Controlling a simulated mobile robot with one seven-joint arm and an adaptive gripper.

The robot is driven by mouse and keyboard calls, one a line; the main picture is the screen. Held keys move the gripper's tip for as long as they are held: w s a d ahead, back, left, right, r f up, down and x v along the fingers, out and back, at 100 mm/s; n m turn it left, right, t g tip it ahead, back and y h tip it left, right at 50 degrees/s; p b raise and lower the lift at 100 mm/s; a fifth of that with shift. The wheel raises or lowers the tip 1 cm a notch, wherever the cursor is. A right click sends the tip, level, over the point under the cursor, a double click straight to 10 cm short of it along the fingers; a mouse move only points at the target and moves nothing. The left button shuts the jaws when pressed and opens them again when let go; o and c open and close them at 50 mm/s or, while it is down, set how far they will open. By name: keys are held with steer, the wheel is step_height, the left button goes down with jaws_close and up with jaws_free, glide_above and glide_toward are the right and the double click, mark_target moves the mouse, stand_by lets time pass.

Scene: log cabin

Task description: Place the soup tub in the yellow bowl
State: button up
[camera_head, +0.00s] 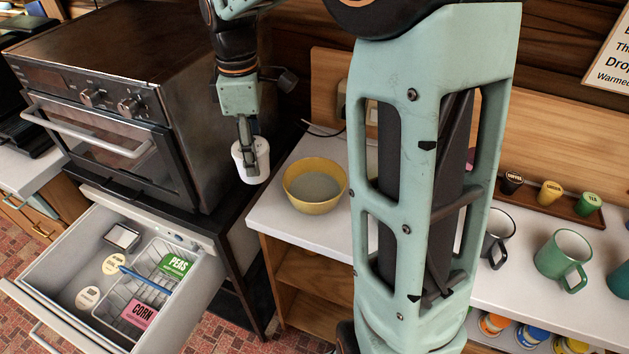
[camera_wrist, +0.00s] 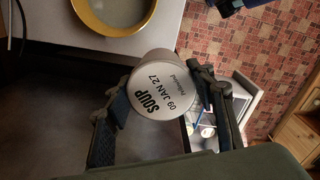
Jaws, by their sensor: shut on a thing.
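The soup tub (camera_head: 252,162) is a white cylinder held up in the air to the left of the yellow bowl. My gripper (camera_head: 245,140) is shut on it. The gripper's fingers (camera_wrist: 160,108) are on either side of the tub in that view. The yellow bowl (camera_head: 314,196) stands on the white counter, looks empty, and is apart from the tub. The bowl also shows at the top of the wrist view (camera_wrist: 103,24).
Mugs, including a green one (camera_head: 560,258), stand on the counter at the right. A wooden tray (camera_head: 580,212) holds small labelled cups.

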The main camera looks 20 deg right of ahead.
steer(key=shift+r+n, duration=0.1)
steer(key=shift+n, duration=0.2)
steer(key=shift+d, duration=0.25)
steer(key=d+f+p, duration=0.1)
steer(key=d+f, duration=0.2)
steer(key=d, duration=0.5)
glide_above(316, 194)
steer(key=shift+f+p, duration=0.45)
steer(key=shift+f, duration=4.5)
steer(key=shift+f, duration=0.2)
steer(key=o, duration=1.4)
